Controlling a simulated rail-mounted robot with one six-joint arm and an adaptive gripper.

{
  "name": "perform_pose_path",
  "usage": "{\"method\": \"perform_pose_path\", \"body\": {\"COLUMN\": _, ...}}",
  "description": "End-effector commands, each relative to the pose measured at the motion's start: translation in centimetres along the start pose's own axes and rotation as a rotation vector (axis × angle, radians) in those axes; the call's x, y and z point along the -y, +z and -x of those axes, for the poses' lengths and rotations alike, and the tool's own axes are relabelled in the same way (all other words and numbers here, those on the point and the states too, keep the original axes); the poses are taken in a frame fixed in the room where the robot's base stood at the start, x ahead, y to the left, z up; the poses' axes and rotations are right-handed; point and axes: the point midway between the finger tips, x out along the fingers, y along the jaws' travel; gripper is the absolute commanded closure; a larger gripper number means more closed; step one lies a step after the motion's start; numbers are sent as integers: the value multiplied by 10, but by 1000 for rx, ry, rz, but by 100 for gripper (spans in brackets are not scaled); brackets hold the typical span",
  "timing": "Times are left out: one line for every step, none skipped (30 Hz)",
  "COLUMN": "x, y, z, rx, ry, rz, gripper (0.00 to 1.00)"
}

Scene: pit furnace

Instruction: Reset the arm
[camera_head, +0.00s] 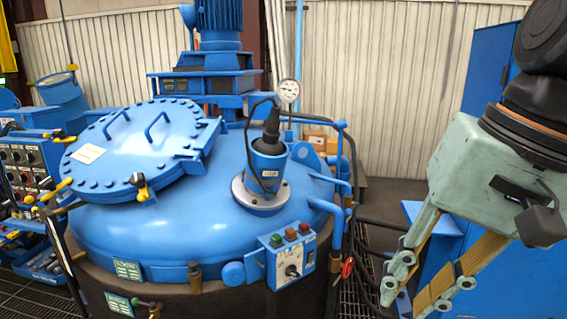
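My gripper (412,294) hangs at the right of the head view, pointing down and to the left. It is pale green with two jointed fingers. A gap shows between the fingers, and nothing is seen held in it. The fingertips are close to the bottom edge of the picture. The gripper is to the right of the blue furnace (215,235) and looks apart from it.
The furnace has a round bolted lid (135,150), a pressure gauge (288,90) and a small button box (291,257). A switch panel (22,175) stands at left. Pipes and hoses lie between furnace and gripper. A blue cabinet (490,80) is behind my arm.

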Motion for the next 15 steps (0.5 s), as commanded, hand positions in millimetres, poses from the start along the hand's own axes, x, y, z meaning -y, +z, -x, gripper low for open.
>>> {"method": "perform_pose_path", "body": {"x": -5, "y": 7, "z": -2, "rx": -15, "ry": 15, "rz": 32, "gripper": 80}}
{"method": "perform_pose_path", "body": {"x": -8, "y": 10, "z": -2, "rx": -23, "ry": 24, "rz": 51, "gripper": 80}}
{"method": "perform_pose_path", "body": {"x": -12, "y": 14, "z": -3, "rx": -35, "ry": 36, "rz": 76, "gripper": 80}}
{"method": "perform_pose_path", "body": {"x": -15, "y": 17, "z": -3, "rx": -42, "ry": 46, "rz": 95, "gripper": 80}}
{"method": "perform_pose_path", "body": {"x": -19, "y": 20, "z": -4, "rx": -50, "ry": 55, "rz": 113, "gripper": 80}}
{"method": "perform_pose_path", "body": {"x": -23, "y": 23, "z": -5, "rx": -62, "ry": 68, "rz": 139, "gripper": 80}}
{"method": "perform_pose_path", "body": {"x": -26, "y": 25, "z": -5, "rx": -71, "ry": 76, "rz": 159, "gripper": 80}}
{"method": "perform_pose_path", "body": {"x": -29, "y": 28, "z": -6, "rx": -80, "ry": 85, "rz": 178, "gripper": 80}}
{"method": "perform_pose_path", "body": {"x": -33, "y": 31, "z": -6, "rx": -91, "ry": 97, "rz": 202, "gripper": 80}}
{"method": "perform_pose_path", "body": {"x": -36, "y": 34, "z": -7, "rx": -98, "ry": 106, "rz": 220, "gripper": 80}}
{"method": "perform_pose_path", "body": {"x": -39, "y": 36, "z": -7, "rx": -107, "ry": 115, "rz": 239, "gripper": 80}}
{"method": "perform_pose_path", "body": {"x": -43, "y": 38, "z": -7, "rx": -119, "ry": 126, "rz": 263, "gripper": 80}}
{"method": "perform_pose_path", "body": {"x": -46, "y": 40, "z": -8, "rx": -127, "ry": 134, "rz": 280, "gripper": 80}}
{"method": "perform_pose_path", "body": {"x": -48, "y": 42, "z": -8, "rx": -134, "ry": 141, "rz": 296, "gripper": 80}}
{"method": "perform_pose_path", "body": {"x": -52, "y": 44, "z": -8, "rx": -142, "ry": 151, "rz": 316, "gripper": 80}}
